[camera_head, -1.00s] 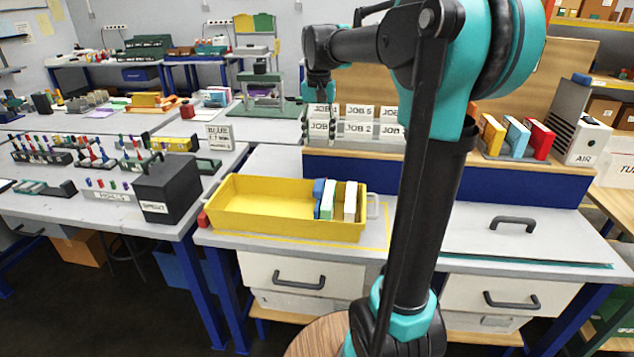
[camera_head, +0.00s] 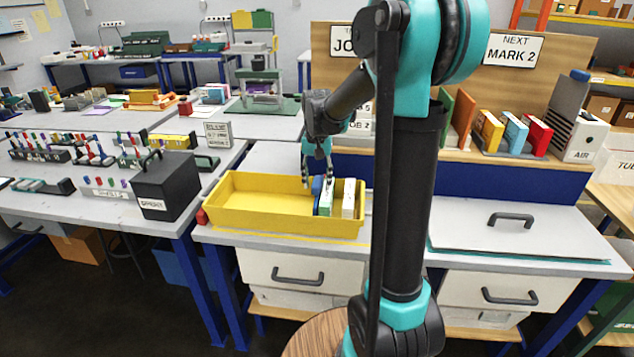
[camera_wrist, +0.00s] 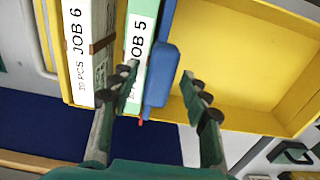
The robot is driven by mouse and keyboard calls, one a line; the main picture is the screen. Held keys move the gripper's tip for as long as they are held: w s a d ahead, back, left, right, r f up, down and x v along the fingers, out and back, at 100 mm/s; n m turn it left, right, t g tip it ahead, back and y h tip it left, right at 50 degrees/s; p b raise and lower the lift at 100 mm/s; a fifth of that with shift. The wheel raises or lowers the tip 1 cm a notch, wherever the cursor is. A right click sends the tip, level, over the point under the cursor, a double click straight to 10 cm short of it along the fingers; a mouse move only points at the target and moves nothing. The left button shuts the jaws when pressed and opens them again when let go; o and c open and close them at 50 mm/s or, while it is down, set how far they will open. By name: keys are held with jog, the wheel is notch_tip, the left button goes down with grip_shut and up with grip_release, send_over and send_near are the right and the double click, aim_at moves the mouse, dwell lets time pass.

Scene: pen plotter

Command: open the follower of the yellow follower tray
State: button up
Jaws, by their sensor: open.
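The yellow follower tray (camera_head: 250,215) stands on the grey bench, its left part empty. Its blue follower (camera_head: 317,190) stands upright against the left of a few files; it also shows in the wrist view (camera_wrist: 161,75). The files include a green-and-white one marked JOB 5 (camera_wrist: 140,45) beside the follower, and a white one marked JOB 6 (camera_wrist: 77,50). My gripper (camera_head: 318,172) is open over the follower, fingers pointing down. In the wrist view my gripper (camera_wrist: 158,76) has one finger on each side of the follower, the left one overlapping JOB 5. Contact cannot be told.
A dark box (camera_head: 167,187) with a handle stands left of the tray. A wooden board and shelf with yellow, blue and red files (camera_head: 515,133) rise behind. A flat lid with a handle (camera_head: 515,235) lies to the right. The tray's left part is free.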

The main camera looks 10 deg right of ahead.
jog(key=shift+f, duration=0.2)
jog(key=shift+c, duration=0.3)
grip_shut()
